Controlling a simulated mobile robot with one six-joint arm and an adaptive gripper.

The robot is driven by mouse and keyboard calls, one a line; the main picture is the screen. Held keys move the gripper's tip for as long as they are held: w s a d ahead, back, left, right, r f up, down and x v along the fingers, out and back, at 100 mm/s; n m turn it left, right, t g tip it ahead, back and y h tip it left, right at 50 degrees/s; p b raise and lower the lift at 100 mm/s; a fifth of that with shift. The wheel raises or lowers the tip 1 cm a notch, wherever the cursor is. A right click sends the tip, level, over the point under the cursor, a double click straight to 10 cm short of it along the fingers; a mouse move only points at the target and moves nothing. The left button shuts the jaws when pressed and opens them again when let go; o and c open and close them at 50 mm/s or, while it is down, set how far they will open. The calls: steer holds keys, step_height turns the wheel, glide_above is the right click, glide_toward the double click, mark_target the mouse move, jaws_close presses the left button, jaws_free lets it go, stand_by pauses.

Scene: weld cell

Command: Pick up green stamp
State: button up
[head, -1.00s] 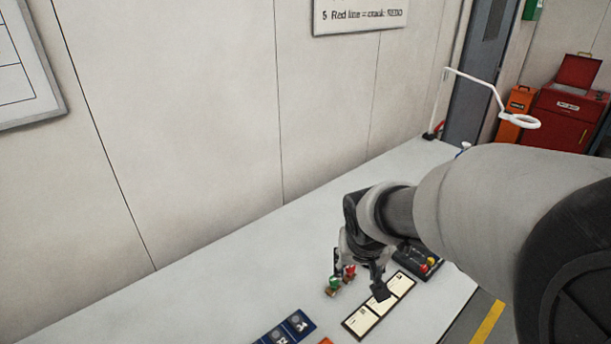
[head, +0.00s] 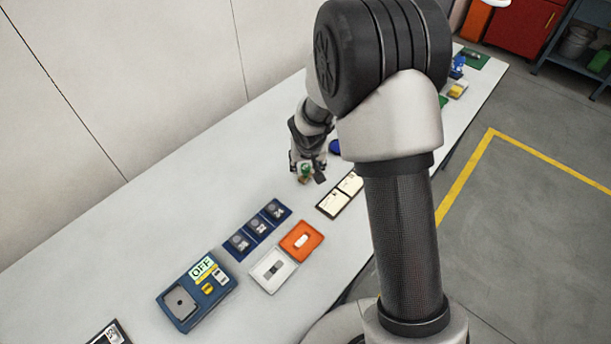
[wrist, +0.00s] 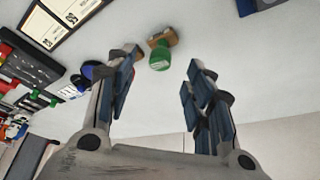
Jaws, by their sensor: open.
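The green stamp (wrist: 159,57), a green round handle on a brown wooden base, lies in the wrist view between and just beyond the two fingertips. My gripper (wrist: 160,72) is open, one finger on each side of the stamp, with no clear contact. In the head view my gripper (head: 308,174) is low over the bench and the green handle (head: 304,169) shows at it. A brown piece beside the left finger in the wrist view is mostly hidden by that finger.
A dark frame with pale cards (head: 340,194) lies right of the gripper. Blue panels (head: 257,226), an orange tray (head: 301,241), a white tray (head: 272,270) and a blue device marked OFF (head: 196,291) lie nearer. The bench is clear toward the wall.

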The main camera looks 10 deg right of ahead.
mark_target(306, 166)
steer(key=x, duration=0.3)
steer(key=w+b+x, duration=0.1)
steer(key=x, duration=0.3)
steer(key=shift+r, duration=0.1)
steer(key=c, duration=1.1)
